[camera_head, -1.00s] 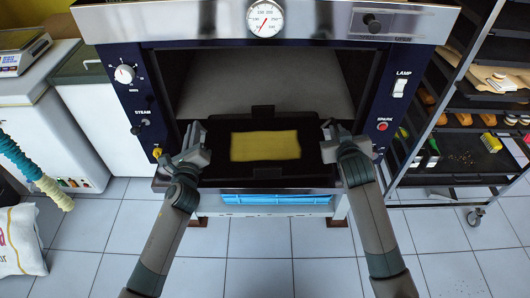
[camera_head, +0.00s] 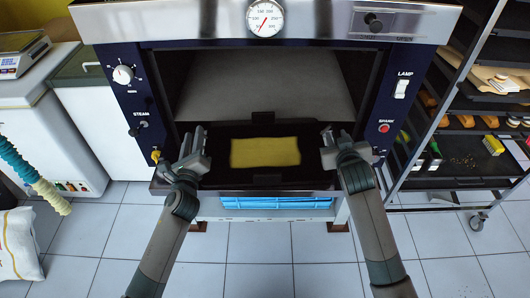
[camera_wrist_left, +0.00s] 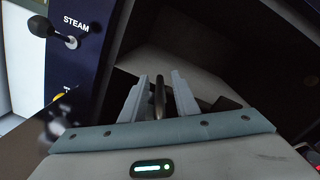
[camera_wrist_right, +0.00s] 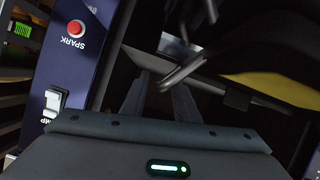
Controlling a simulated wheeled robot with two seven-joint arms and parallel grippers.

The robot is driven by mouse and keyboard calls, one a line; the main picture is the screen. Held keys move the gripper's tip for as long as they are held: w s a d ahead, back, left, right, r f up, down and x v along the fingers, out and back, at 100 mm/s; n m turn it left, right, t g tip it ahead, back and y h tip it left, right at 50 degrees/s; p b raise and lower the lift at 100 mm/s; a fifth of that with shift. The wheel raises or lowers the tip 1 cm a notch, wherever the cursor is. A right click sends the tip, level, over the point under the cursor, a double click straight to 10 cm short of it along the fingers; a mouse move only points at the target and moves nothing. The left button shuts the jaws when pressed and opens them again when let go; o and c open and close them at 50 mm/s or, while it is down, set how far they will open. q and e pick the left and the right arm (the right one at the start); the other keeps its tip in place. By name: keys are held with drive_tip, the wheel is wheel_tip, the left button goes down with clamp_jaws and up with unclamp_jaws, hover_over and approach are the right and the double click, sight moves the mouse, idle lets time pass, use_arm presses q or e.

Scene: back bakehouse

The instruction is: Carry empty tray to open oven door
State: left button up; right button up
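The dark tray (camera_head: 215,176) lies flat over the open oven door (camera_head: 262,191), in front of the oven mouth. A flat yellow rectangle (camera_head: 265,152) covers its middle; I cannot tell whether it is part of the tray. My left gripper (camera_head: 196,143) is at the tray's left side, its fingers apart. In the left wrist view, a dark upright edge (camera_wrist_left: 159,98) shows between the fingers with gaps beside it. My right gripper (camera_head: 332,140) is at the tray's right side, fingers apart. In the right wrist view, the yellow rectangle (camera_wrist_right: 275,88) shows at right.
The oven chamber (camera_head: 265,85) behind the tray looks empty. A wheeled rack (camera_head: 463,160) with several loaded shelves stands at right. White cabinets (camera_head: 105,125) and a sack (camera_head: 18,245) are at left. The tiled floor in front is clear.

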use_arm(q)
drive_tip(key=s, duration=1.2)
drive_tip(key=shift+d, duration=0.3)
drive_tip(key=shift+w, duration=0.1)
use_arm(e)
drive_tip(key=v, duration=1.2)
